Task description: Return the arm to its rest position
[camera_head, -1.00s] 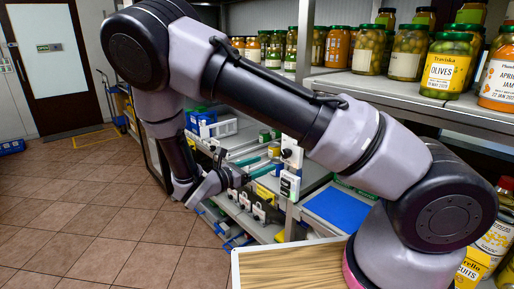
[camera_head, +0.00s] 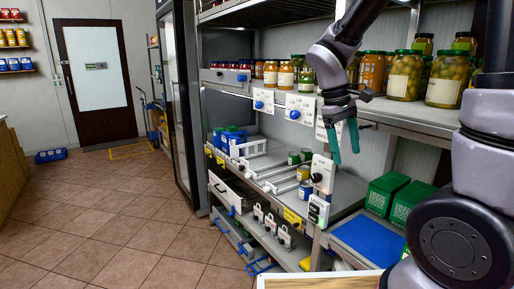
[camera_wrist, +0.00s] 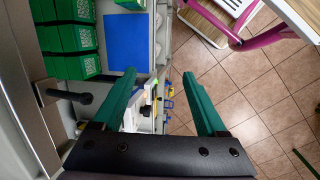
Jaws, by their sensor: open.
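My gripper (camera_head: 344,141) hangs in front of the shelf unit in the head view, its two teal fingers pointing down and spread apart. Nothing is between the fingers. In the wrist view the gripper (camera_wrist: 163,88) also shows open and empty, with the shelf edge and tiled floor beyond it. My arm comes in from the upper right of the head view, partly out of frame.
Jars of olives (camera_head: 406,75) line the upper shelf behind my gripper. Green boxes (camera_head: 387,193) and a blue mat (camera_head: 369,236) are on the lower shelf. A wooden-topped surface (camera_head: 318,281) is at the bottom.

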